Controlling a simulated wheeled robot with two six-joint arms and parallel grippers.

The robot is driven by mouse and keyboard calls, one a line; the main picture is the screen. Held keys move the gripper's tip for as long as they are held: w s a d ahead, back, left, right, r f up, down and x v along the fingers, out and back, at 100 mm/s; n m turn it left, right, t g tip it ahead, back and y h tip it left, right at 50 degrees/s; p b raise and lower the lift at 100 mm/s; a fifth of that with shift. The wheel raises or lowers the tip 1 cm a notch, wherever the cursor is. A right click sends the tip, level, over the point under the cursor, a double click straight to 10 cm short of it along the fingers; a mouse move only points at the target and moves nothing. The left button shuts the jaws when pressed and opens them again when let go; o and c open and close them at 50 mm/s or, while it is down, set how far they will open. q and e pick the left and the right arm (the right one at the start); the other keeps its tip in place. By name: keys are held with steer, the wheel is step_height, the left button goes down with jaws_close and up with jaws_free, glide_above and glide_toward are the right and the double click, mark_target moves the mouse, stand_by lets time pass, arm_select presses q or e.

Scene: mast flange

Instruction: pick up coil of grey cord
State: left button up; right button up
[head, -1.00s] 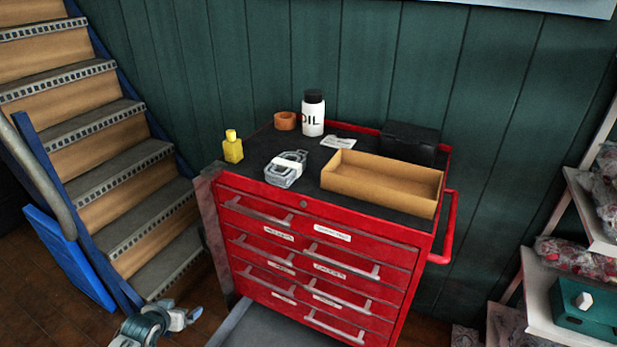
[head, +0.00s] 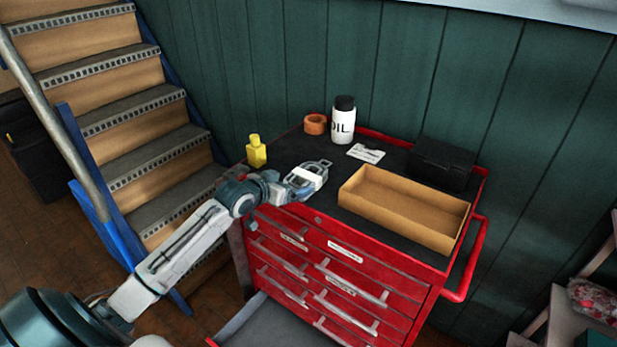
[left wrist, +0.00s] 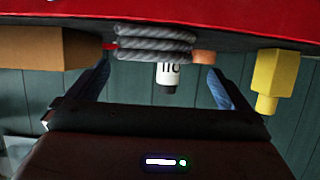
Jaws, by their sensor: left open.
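The coil of grey cord (head: 318,167), with a white band across it, lies on the dark top of the red tool cabinet near its front edge. In the left wrist view, which looks upside down, the stacked grey turns of the coil (left wrist: 155,43) show. My left gripper (head: 298,185) reaches the coil from the front left and partly hides it. Its fingers are open, one on each side of the coil in the left wrist view (left wrist: 160,72). I cannot tell whether the fingertips overlap the coil. My right gripper is not in view.
A cardboard tray (head: 405,214) is right of the coil. A yellow bottle (head: 256,153), orange tape roll (head: 315,125), white oil bottle (head: 343,124), paper label (head: 366,153) and black case (head: 441,165) share the top (head: 330,205). A lower drawer (head: 265,325) is pulled out.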

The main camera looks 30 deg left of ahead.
mark_target(298, 181)
arm_select(q)
steer(key=shift+w+d+f, duration=0.15)
steer(key=shift+w+f, duration=0.1)
steer(key=shift+w, duration=0.4)
steer(key=shift+w+p, duration=0.45)
steer(key=shift+p, duration=0.15)
steer(key=p+x, duration=0.1)
steer(key=x, duration=0.2)
steer(key=shift+w+d+f, duration=0.1)
steer(key=shift+d+f, duration=0.1)
steer(key=shift+f, duration=0.05)
steer(key=shift+w+f, duration=0.25)
steer(key=shift+w, duration=0.1)
steer(key=shift+s, duration=0.1)
steer(key=c, duration=1)
